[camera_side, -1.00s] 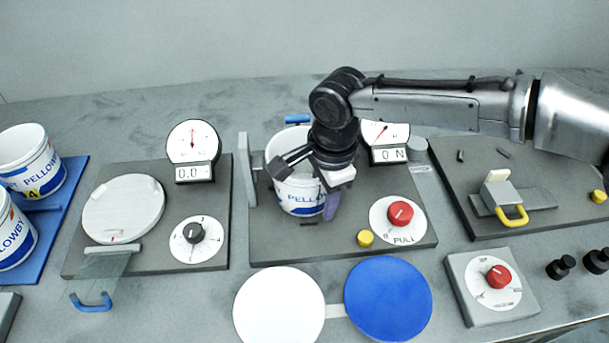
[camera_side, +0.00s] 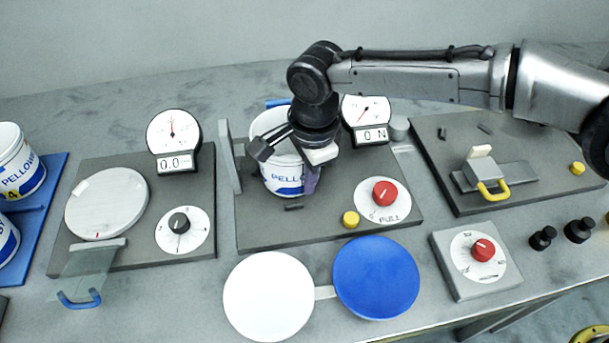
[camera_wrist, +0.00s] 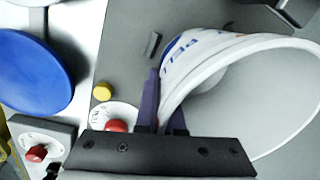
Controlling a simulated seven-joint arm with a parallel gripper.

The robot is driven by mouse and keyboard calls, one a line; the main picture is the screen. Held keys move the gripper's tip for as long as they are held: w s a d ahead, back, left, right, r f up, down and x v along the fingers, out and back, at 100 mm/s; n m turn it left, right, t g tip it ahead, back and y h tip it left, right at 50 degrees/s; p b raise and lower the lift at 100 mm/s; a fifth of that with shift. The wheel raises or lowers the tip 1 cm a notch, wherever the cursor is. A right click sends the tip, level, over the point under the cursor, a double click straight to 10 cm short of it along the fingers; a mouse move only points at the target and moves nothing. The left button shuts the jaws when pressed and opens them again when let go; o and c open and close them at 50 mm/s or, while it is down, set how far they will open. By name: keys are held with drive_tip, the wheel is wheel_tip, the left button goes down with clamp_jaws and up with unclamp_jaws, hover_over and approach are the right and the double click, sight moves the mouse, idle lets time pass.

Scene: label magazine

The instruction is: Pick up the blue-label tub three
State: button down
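A white tub (camera_side: 284,183) with blue PELLOW lettering and a blue base band stands upright on the middle grey station. The number on its label is hidden, so I cannot tell whether it is tub three. My gripper (camera_side: 311,181) is at its right side. In the wrist view my gripper (camera_wrist: 163,120) straddles the tub wall (camera_wrist: 180,85), one purple finger outside and the other inside. The fingers are close together, with the wall filling the narrow gap, so they look shut on it. The tub looks empty inside where it shows.
A blue tray (camera_side: 50,190) holds similar tubs at the left; one tub (camera_side: 18,165) shows a yellow 4. A thin upright plate (camera_side: 229,157) stands left of the held tub. A dial gauge (camera_side: 366,112), a red knob (camera_side: 385,192) and a yellow button (camera_side: 350,219) are close by.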

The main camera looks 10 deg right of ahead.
wheel_tip(320, 180, up, 2)
drive_tip(key=shift+r, duration=0.25)
drive_tip(key=s+d+r, duration=0.9)
drive_tip(key=d, duration=0.1)
drive_tip(key=shift+s+r, duration=0.3)
drive_tip(key=shift+r, duration=0.1)
